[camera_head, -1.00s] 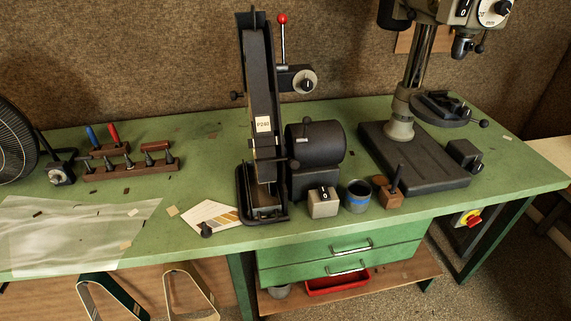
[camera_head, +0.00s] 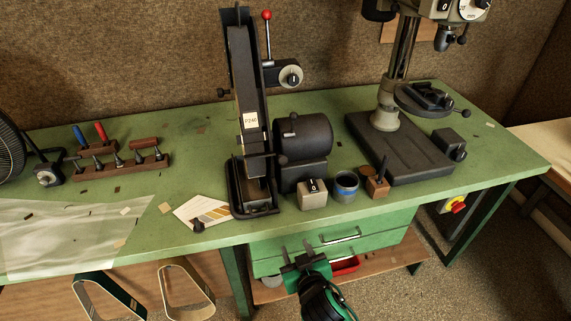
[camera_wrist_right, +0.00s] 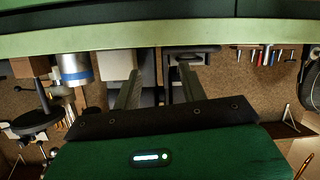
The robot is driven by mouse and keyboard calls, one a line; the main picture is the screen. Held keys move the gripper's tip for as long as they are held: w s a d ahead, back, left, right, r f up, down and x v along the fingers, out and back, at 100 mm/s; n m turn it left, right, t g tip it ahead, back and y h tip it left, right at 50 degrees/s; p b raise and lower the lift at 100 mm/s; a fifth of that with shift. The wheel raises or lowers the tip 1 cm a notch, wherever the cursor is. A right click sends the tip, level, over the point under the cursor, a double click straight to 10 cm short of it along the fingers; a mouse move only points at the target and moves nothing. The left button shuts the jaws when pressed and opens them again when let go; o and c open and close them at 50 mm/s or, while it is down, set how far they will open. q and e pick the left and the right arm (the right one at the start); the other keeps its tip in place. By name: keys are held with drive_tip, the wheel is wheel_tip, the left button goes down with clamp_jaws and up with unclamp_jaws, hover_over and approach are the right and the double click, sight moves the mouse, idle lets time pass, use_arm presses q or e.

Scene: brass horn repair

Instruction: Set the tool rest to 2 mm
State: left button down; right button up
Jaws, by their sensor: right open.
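The belt grinder (camera_head: 241,75) stands upright on the bench, with a belt label that reads P240. Its tool rest seems to be the small dark part low in front of the belt (camera_head: 260,158); the gap to the belt is too small to read. My right gripper (camera_head: 297,254) is in front of the drawers, below the bench top, open and empty, well apart from the grinder. In the right wrist view its two fingers (camera_wrist_right: 159,88) are spread with nothing between them. My left gripper is out of view.
A grey switch box (camera_head: 313,193), a blue-banded cup (camera_head: 346,187) and a wooden block (camera_head: 377,187) stand right of the grinder's base. Grit cards (camera_head: 205,211) lie to its left. A drill press (camera_head: 392,118) stands at right. The green bench's front edge (camera_head: 220,241) lies above my right gripper.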

sight(284, 164)
drive_tip(key=s+r+m+t, duration=0.2)
drive_tip(key=s+r+t, duration=0.15)
drive_tip(key=r, duration=1.65)
drive_tip(key=shift+t, duration=0.25)
drive_tip(key=w+p, duration=0.1)
drive_tip(key=w, duration=0.3)
drive_tip(key=w+a+p, duration=0.1)
drive_tip(key=w+p, duration=0.1)
drive_tip(key=w, duration=0.3)
drive_tip(key=w+a+p, duration=0.1)
drive_tip(key=w+p, duration=0.1)
drive_tip(key=w, duration=0.2)
drive_tip(key=shift+w, duration=0.2)
drive_tip(key=shift+w+a, duration=0.1)
clamp_jaws()
drive_tip(key=shift+w+a+f+b, duration=0.15)
drive_tip(key=shift+w+f+b, duration=0.4)
drive_tip(key=shift+w+b, duration=0.25)
drive_tip(key=shift+s+r, duration=0.1)
